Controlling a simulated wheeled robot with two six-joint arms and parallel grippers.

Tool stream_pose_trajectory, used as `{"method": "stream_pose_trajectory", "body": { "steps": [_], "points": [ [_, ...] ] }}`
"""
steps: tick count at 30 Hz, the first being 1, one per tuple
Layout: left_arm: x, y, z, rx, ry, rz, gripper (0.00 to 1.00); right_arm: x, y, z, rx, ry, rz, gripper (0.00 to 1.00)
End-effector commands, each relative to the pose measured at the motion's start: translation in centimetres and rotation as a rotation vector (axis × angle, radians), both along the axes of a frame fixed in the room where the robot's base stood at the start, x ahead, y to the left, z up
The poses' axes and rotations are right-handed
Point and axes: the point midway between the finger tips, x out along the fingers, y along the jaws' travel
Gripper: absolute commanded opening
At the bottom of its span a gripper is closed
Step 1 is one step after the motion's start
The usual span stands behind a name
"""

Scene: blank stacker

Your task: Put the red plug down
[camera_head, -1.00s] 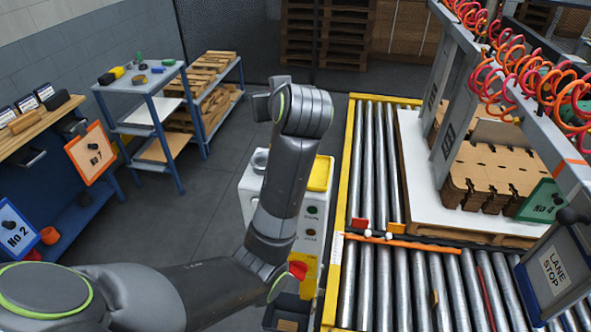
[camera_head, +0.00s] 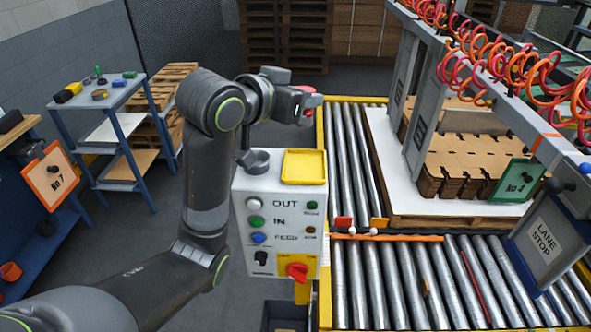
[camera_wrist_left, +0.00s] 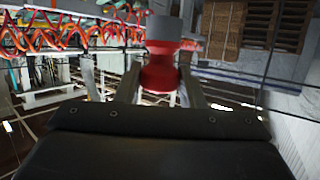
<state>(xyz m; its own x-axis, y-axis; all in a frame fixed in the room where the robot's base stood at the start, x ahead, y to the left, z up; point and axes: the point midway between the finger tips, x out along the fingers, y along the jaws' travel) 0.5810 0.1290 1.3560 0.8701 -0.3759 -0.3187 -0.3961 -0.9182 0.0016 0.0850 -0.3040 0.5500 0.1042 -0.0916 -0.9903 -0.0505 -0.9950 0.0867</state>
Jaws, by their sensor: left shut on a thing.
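The red plug (camera_wrist_left: 160,72) is in the wrist view, with a red body and a grey cylindrical top, between the two fingers of my left gripper (camera_wrist_left: 165,88). In the head view my left gripper (camera_head: 308,103) is above and behind the control box, and only a little red of the plug shows at its tip. The gripper is shut on the plug and holds it in the air. My right gripper is not in view.
The control box (camera_head: 281,228) has a yellow tray (camera_head: 304,167) and a grey cup (camera_head: 254,160) on top. A red knob (camera_head: 297,271) is on its front. The roller conveyor (camera_head: 350,150) runs at right, with a cardboard stack (camera_head: 465,165) on a white sheet.

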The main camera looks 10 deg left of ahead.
Motion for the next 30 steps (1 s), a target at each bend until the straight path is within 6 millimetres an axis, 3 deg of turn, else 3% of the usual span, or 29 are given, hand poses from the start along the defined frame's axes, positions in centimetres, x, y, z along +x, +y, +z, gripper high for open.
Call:
{"method": "stream_pose_trajectory", "body": {
  "steps": [5,12,25,30],
  "points": [
    [-0.3,-0.5,-1.1,-0.003,0.003,-0.034,0.12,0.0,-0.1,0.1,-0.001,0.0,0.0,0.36],
    [-0.4,-0.5,-4.7,-0.004,0.003,-0.032,0.12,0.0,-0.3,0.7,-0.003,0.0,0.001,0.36],
    [-0.4,-0.5,-9.2,-0.004,0.003,-0.031,0.12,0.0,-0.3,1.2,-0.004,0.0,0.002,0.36],
    [-0.3,-0.4,-10.0,-0.003,-0.002,-0.03,0.12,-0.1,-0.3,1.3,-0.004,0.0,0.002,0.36]
  ]
}}
